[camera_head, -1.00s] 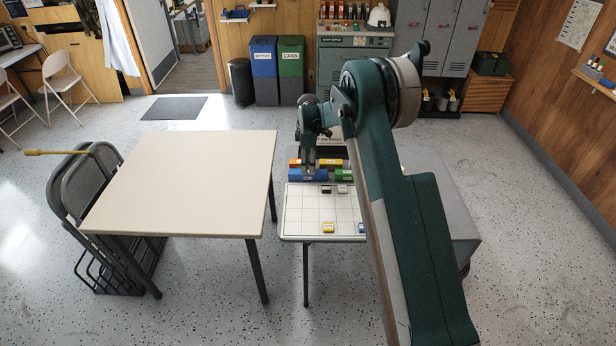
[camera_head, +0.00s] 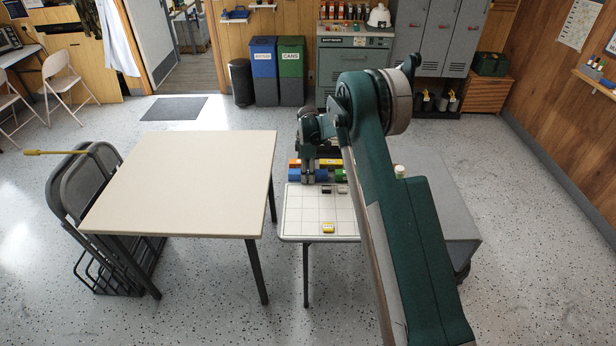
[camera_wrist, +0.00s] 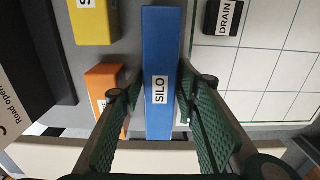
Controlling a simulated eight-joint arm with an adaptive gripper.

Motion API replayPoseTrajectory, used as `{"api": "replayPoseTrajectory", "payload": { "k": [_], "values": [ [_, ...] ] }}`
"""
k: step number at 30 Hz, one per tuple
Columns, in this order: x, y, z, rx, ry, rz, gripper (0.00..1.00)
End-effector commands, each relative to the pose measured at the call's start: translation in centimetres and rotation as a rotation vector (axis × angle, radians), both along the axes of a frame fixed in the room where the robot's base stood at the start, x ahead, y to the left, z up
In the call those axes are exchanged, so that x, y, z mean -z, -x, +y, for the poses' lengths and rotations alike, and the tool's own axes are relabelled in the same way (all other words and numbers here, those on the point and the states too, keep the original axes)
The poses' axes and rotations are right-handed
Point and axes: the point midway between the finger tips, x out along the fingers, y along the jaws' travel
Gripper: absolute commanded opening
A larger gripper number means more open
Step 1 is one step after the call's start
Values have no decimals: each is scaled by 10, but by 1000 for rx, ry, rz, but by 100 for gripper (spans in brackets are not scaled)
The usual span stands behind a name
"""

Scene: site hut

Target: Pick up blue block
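The blue block (camera_head: 293,174) lies on the small table, just behind the white gridded board (camera_head: 296,211). In the wrist view the long blue block (camera_wrist: 161,50), labelled SILO, runs between the two green ribbed fingers of my gripper (camera_wrist: 158,92). The fingers are open and straddle it. A gap shows at the left finger; the right finger is close to the block, and I cannot tell if it touches. In the head view my gripper (camera_head: 308,180) is low over the block and hides its middle.
An orange block (camera_wrist: 105,80) and a yellow block (camera_wrist: 92,22) lie close left of the blue one in the wrist view. A black DRAIN block (camera_wrist: 224,17) lies right. A green block (camera_head: 341,176) is beside the gripper. Another yellow block (camera_head: 328,228) sits on the board.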

Motion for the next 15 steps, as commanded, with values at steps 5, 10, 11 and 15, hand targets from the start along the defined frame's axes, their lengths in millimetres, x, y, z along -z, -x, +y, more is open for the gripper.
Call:
{"api": "replayPoseTrajectory", "payload": {
  "k": [5, 10, 11, 15],
  "values": [
    [0, 0, 0, 0, 0, 0, 32],
    [0, 0, 0, 0, 0, 0, 16],
    [0, 0, 0, 0, 0, 0, 12],
    [0, 0, 0, 0, 0, 0, 9]
  ]
}}
